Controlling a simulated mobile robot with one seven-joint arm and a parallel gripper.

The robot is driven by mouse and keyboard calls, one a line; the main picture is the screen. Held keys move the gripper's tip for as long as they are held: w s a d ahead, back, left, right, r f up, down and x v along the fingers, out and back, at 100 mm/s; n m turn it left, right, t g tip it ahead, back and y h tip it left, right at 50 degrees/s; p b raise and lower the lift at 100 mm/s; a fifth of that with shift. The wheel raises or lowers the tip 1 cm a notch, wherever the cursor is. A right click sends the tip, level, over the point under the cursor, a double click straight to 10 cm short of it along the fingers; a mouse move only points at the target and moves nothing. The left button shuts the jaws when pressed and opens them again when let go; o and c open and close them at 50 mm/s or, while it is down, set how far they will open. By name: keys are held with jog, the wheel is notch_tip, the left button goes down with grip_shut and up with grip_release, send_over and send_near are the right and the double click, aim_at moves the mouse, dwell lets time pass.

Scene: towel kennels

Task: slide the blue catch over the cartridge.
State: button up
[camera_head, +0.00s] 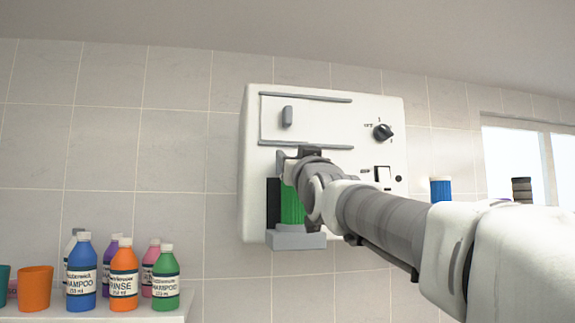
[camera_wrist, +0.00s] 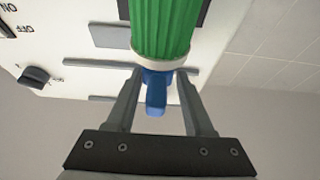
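The ribbed green cartridge (camera_head: 291,207) stands upright in a grey holder at the lower left of the white wall unit. In the wrist view the cartridge (camera_wrist: 165,25) shows with a pale rim at its end. The blue catch (camera_wrist: 156,98) is just beyond that rim, above the cartridge's top end. My gripper (camera_wrist: 159,80) is open, one finger on each side of the catch, with visible gaps beside its protruding knob. In the head view my gripper (camera_head: 303,155) is in front of the unit just above the cartridge, and it hides the catch.
The white wall unit (camera_head: 360,115) has grey rails, a small grey catch (camera_head: 287,116), a black dial (camera_head: 382,131) and a switch (camera_head: 383,176). Bottles and cups stand on a shelf (camera_head: 150,312) at lower left. Bare tiled wall lies between.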

jog(key=b+v, duration=0.4)
jog(key=v, duration=1.3)
jog(key=shift+b, duration=0.35)
jog(key=shift+s, duration=0.1)
jog(key=s+d+f+m+g+h+p, duration=0.1)
jog(key=d+f+g+h, duration=0.2)
jog(key=f, duration=0.9)
jog(key=s+d+f+g+p, duration=0.15)
jog(key=f+g, duration=0.45)
jog(key=f, duration=0.7)
jog(key=s+d+f+g, duration=0.2)
jog(key=s+f, duration=0.4)
jog(key=f, duration=0.3)
jog(key=s+d+f+m+g+h, duration=0.1)
jog(key=s+d+f+g, duration=0.1)
jog(key=s+f+g, duration=0.3)
notch_tip(320, 180, down, 4)
jog(key=s, duration=0.2)
jog(key=shift+s+h+p, duration=0.25)
jog(key=shift+h+p, duration=0.05)
jog(key=shift+p, duration=0.1)
jog(key=shift+r, duration=0.15)
